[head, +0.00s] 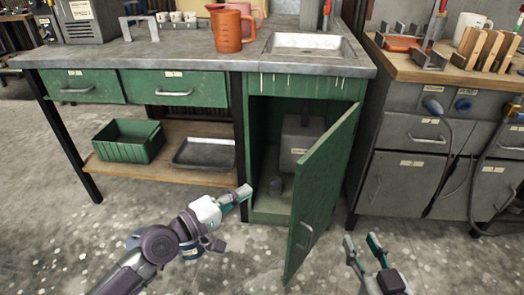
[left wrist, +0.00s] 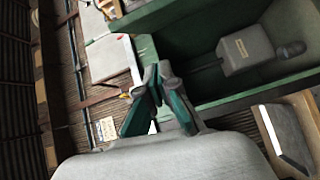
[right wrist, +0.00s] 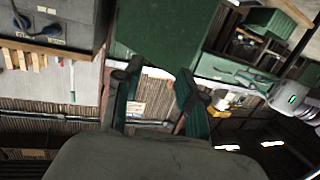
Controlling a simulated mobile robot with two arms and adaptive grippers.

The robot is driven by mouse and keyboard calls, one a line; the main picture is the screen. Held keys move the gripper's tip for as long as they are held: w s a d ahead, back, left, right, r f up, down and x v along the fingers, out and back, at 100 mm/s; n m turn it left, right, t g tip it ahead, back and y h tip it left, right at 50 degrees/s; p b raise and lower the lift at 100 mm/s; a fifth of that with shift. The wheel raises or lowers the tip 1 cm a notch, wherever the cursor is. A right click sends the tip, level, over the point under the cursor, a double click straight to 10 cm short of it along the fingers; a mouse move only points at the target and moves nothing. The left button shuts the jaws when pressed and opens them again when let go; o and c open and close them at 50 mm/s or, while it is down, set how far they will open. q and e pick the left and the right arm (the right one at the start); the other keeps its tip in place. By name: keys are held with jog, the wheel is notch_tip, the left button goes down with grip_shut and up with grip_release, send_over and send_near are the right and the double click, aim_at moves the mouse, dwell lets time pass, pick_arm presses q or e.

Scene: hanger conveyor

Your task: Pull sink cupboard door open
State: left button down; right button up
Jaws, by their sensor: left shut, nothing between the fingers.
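The green sink cupboard door (head: 326,185) stands well ajar, swung out toward me from the cupboard's right side. Its metal handle (head: 304,236) is on the outer face near the free edge. The sink cupboard (head: 256,160) is open in front, and its inside shows in the left wrist view (left wrist: 200,72). My left gripper (head: 243,192) is shut and empty, just left of the cupboard opening and apart from the door. My right gripper (head: 362,243) is open and empty, right of the door and apart from the handle. A green panel, apparently the door (right wrist: 165,30), shows beyond its fingers.
Inside the cupboard are a grey box (head: 302,138) and a small dark cylinder (head: 275,186). The sink (head: 306,43) is above. A low shelf (head: 173,175) holds a green bin and metal tray. Grey cabinets (head: 400,182) stand right.

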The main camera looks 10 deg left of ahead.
pick_arm(q)
jog(key=w+d+r+n+p, duration=0.1)
jog(key=w+d+r+p, duration=0.1)
jog(key=w+d, duration=0.3)
jog(key=shift+d, duration=2.2)
pick_arm(e)
jog(key=s+d+f+g+h, duration=0.1)
jog(key=s+f+g, duration=0.3)
jog(key=f, duration=0.3)
jog(key=shift+s+d+f+g+h, duration=0.3)
jog(key=shift+d+f+g+h, duration=0.1)
jog(key=shift+g, duration=0.4)
